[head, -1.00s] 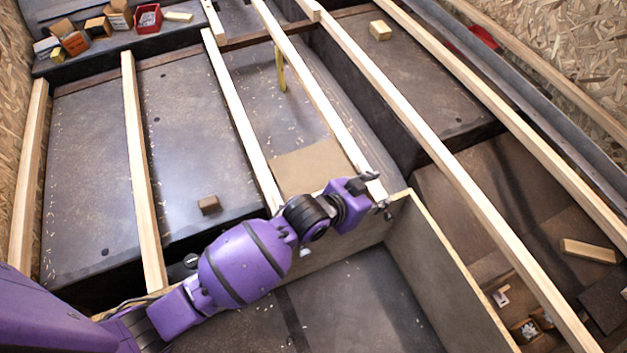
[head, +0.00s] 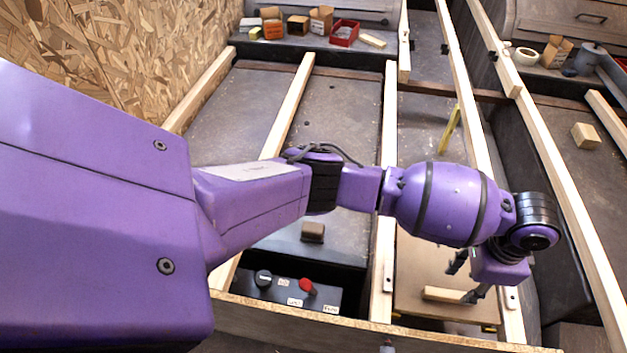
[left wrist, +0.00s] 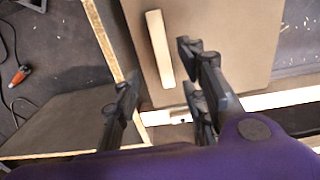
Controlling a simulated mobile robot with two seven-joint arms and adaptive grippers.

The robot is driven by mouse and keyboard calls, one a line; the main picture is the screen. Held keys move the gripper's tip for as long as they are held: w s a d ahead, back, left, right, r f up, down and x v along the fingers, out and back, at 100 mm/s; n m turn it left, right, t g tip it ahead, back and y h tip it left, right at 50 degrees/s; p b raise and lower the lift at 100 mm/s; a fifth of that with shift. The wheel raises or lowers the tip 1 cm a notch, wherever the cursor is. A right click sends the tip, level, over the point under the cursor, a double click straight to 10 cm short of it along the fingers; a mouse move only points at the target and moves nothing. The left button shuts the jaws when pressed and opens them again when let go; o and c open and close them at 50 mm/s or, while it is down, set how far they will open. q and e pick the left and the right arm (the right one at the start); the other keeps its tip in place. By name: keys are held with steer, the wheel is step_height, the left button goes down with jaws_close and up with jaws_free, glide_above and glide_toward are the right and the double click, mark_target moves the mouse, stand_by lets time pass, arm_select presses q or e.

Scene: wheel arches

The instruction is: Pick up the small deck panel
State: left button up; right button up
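The small deck panel (head: 415,268) is a flat tan-brown board between two pale joists, at lower right of the head view. A short pale wood strip (head: 443,295) lies on its top. The panel (left wrist: 228,35) and the strip (left wrist: 159,50) also show in the left wrist view. My left gripper (head: 464,279) is open and empty beside the strip, over the panel. In the left wrist view its fingers (left wrist: 160,62) appear on either side of the strip's near end, without clear contact. My arm hides part of the panel. My right gripper is not in view.
Pale joists (head: 387,200) run front to back around the panel. A plywood wall edge (head: 300,318) crosses the front. A yellow strip (head: 450,128) stands behind. Small boxes line the back.

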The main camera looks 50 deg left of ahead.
mark_target(453, 293)
arm_select(q)
step_height(453, 293, down, 3)
steer(key=shift+f+b, duration=0.1)
steer(key=shift+b, duration=0.45)
steer(key=f, duration=0.1)
steer(key=f+b, duration=0.1)
steer(key=f, duration=0.1)
steer(key=f+b, duration=0.1)
steer(key=shift+a+f, duration=0.3)
steer(key=shift+f, duration=0.05)
steer(key=shift+r, duration=0.15)
steer(key=shift+w, duration=0.1)
jaws_close()
steer(key=shift+r, duration=0.1)
